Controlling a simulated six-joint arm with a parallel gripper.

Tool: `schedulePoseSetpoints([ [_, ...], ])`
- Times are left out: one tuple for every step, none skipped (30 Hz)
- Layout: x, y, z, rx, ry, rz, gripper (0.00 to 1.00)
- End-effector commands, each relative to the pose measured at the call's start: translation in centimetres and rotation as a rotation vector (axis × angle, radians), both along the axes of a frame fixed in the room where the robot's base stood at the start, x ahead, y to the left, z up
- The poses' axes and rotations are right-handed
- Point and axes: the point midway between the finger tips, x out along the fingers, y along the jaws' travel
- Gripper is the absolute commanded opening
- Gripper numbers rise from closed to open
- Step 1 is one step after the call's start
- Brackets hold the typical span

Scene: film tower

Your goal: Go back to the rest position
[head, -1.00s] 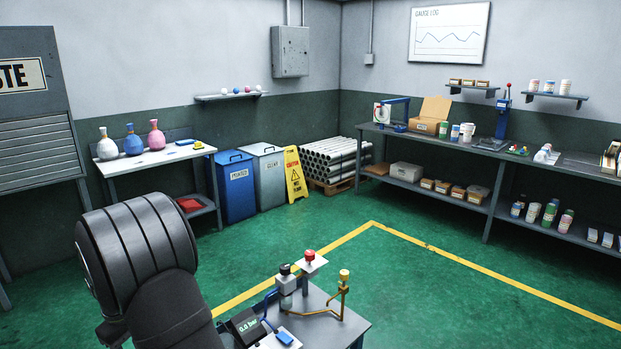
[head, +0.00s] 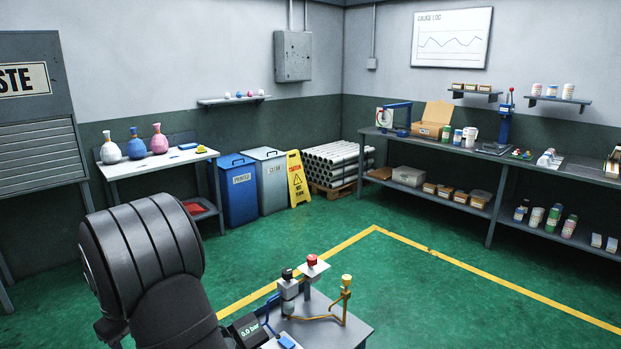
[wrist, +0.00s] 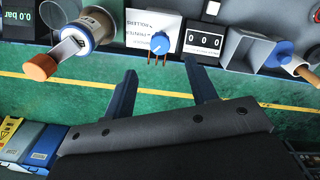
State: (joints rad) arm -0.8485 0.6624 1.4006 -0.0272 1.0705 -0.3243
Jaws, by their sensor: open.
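My gripper (wrist: 164,88) shows in the wrist view, its two dark blue fingers apart with nothing between them. Green floor and a yellow line lie behind the fingers. At the top of the wrist view is a panel with a blue knob (wrist: 160,43), a counter reading zeros (wrist: 204,40) and an orange-tipped lever (wrist: 42,66); the fingers are apart from them in the picture. In the head view my dark arm fills the lower left, and the gripper itself is not visible there.
A small grey table (head: 335,336) with red, black and yellow-topped valves stands at the bottom of the head view. A bench with bottles (head: 118,168) is at left, a blue bin (head: 238,196) and yellow caution sign (head: 297,180) at the back. The green floor (head: 430,290) at right is clear.

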Motion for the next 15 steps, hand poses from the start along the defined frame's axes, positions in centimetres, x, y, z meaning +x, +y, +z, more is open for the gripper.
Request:
schedulePoseSetpoints([
  [0.0, -0.1, -1.2, -0.003, 0.002, 0.000, 0.52],
  [0.0, -0.1, -1.8, -0.003, 0.002, 0.000, 0.52],
  [0.0, -0.1, -2.6, -0.002, 0.002, 0.000, 0.52],
  [0.0, -0.1, -3.2, -0.003, 0.002, 0.000, 0.52],
  [0.1, -0.1, -3.8, -0.002, 0.002, 0.000, 0.52],
  [0.1, -0.1, -4.6, -0.003, 0.002, 0.000, 0.52],
  [0.1, -0.1, -5.2, -0.003, 0.002, 0.000, 0.52],
  [0.1, -0.1, -5.8, -0.003, 0.002, 0.000, 0.52],
  [0.1, -0.2, -6.6, -0.004, 0.004, 0.000, 0.52],
  [0.1, -0.1, -7.2, -0.003, 0.002, 0.000, 0.52],
  [0.1, -0.2, -7.8, -0.003, 0.002, 0.000, 0.52],
  [0.1, -0.2, -8.6, -0.003, 0.002, 0.000, 0.52],
  [0.1, -0.2, -9.2, -0.003, 0.002, 0.000, 0.52],
  [0.2, -0.1, -8.8, 0.000, 0.000, 0.028, 0.52],
  [0.2, -0.1, -8.7, 0.001, -0.001, 0.062, 0.52],
])
